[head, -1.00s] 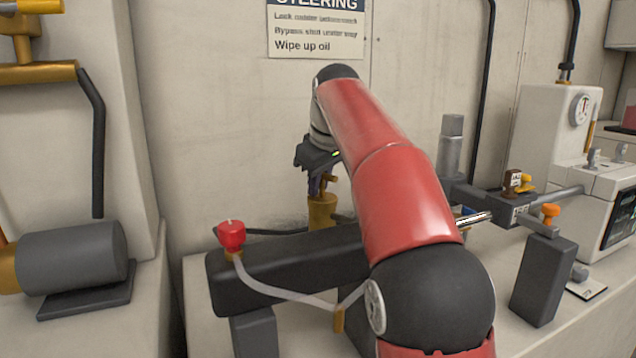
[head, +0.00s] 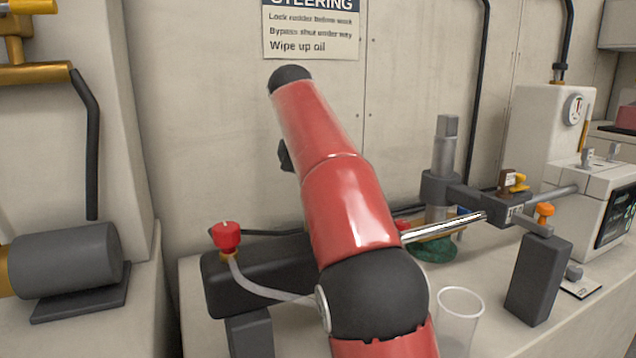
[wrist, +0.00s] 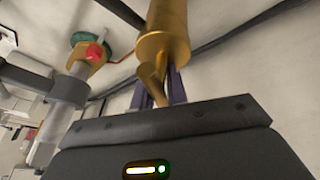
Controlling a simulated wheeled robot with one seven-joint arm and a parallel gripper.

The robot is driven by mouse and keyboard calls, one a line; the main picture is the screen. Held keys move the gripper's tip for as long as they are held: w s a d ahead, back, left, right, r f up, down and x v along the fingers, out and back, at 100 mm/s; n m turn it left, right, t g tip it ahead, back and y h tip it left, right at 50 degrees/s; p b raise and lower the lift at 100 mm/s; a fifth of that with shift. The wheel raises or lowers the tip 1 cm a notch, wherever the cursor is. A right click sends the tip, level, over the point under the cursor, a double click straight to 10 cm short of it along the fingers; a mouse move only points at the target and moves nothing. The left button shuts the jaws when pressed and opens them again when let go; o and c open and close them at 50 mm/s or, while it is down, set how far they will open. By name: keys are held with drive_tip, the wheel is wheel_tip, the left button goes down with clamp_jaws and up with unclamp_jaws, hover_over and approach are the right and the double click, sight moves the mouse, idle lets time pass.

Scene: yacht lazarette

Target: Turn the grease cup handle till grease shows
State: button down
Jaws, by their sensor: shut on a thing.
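The brass grease cup (wrist: 165,48) fills the top middle of the wrist view. Its brass handle (wrist: 153,88) reaches down between the dark purple fingers of my gripper (wrist: 160,88), which is shut on it. In the head view my red arm hides the cup, the handle and the gripper. A thin copper-coloured pipe (wrist: 122,60) leads from the cup toward a green collar (wrist: 88,40) around the grey post. A red patch (wrist: 95,52) shows at the collar; I cannot tell if it is grease. The green collar also shows in the head view (head: 434,252).
A red-capped fitting (head: 226,236) with a pale hose stands left of my arm. A clear cup (head: 461,312) stands on the bench at right. The wall carries a steering sign (head: 311,30).

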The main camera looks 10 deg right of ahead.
drive_tip(key=shift+m+g, duration=0.3)
drive_tip(key=shift+m, duration=0.6)
drive_tip(key=shift+s+d+h, duration=0.1)
drive_tip(key=shift+h, duration=0.2)
drive_tip(key=c, duration=1.4)
unclamp_jaws()
drive_tip(key=shift+s+a+r, duration=0.1)
drive_tip(key=shift+a+r, duration=0.15)
drive_tip(key=shift+r, duration=0.25)
drive_tip(key=s+a+b, duration=0.2)
drive_tip(key=s+a, duration=0.4)
drive_tip(key=a, duration=0.4)
drive_tip(key=shift+s, duration=0.4)
drive_tip(key=shift+c, duration=0.3)
